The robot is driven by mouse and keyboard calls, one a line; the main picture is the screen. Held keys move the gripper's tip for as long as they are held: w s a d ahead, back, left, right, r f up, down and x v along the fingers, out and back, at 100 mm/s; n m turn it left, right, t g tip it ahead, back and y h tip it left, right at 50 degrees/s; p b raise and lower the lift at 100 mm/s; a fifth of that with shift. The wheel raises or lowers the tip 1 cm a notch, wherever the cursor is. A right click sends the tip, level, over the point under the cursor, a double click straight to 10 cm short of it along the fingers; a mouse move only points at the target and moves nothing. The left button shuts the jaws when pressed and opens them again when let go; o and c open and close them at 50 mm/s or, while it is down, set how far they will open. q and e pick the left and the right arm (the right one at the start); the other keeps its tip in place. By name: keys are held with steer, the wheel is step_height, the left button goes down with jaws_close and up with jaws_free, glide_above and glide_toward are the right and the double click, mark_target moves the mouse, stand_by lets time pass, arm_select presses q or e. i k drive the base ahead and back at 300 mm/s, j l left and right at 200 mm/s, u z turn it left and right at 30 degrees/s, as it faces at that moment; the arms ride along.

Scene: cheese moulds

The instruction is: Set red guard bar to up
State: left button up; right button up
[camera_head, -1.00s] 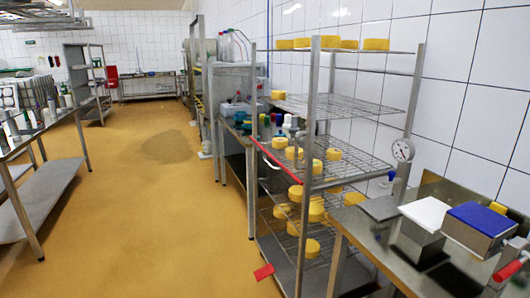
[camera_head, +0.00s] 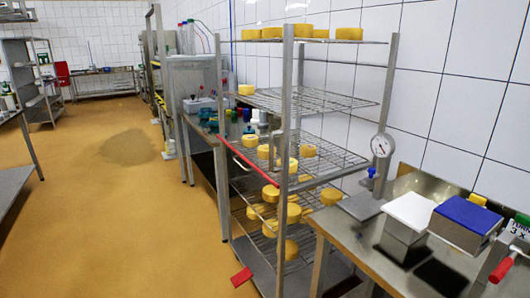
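The red guard bar (camera_head: 249,162) is a thin red bar along the front of the wire cheese rack (camera_head: 287,225), at about mid height. It runs from the left post toward the front middle post, with a grey metal handle at it. It looks roughly level along the shelf edge. A small red plate (camera_head: 242,277) shows low at the rack's foot; I cannot tell whether it belongs to the bar. Neither of my grippers is in view.
Several yellow cheeses stand on the rack's shelves. A steel table (camera_head: 355,252) at the right bears a white-topped block (camera_head: 411,208), a blue-topped block (camera_head: 466,216) and a red-handled item (camera_head: 502,270). The yellow floor (camera_head: 130,225) left of the rack is clear.

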mark_target(266, 177)
steer(key=i+j, duration=0.15)
steer(key=j, duration=0.2)
steer(key=i+j, duration=0.15)
steer(key=i, duration=0.2)
steer(key=i+j, duration=0.15)
steer(key=i, duration=0.15)
